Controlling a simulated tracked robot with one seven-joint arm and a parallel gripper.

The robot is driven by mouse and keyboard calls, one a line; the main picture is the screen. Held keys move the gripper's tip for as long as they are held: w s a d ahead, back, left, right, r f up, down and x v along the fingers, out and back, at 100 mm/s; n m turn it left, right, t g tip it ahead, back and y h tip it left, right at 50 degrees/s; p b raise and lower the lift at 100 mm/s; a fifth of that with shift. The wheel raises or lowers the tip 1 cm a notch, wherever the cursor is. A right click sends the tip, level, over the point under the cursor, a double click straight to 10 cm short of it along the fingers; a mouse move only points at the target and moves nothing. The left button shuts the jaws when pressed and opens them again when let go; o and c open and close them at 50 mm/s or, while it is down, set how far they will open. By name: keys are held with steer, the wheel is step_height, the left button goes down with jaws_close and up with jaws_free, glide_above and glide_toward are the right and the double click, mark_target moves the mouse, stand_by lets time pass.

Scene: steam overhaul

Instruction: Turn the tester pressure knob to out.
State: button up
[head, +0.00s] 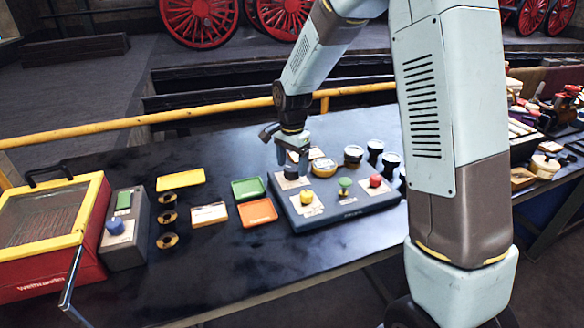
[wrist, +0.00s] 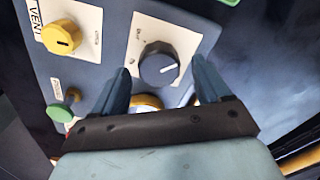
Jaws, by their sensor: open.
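The tester (head: 350,211) is a dark blue-grey box on the bench, with knobs and a gauge on its top. My gripper (wrist: 160,66) is open, with one finger on each side of this knob. I cannot tell whether the fingers touch it. In the head view my gripper (head: 292,157) hangs over the tester's back left corner and partly hides the knob.
A yellow knob (head: 306,197), a green knob (head: 344,184) and a red knob (head: 376,181) stand on the tester near my gripper. The gauge (head: 324,167) is just right of it. Green (head: 248,187) and orange (head: 257,213) trays lie to the left.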

steer(key=shift+f, duration=0.9)
steer(key=c, duration=1)
steer(key=shift+c, duration=0.2)
steer(key=shift+n, duration=0.3)
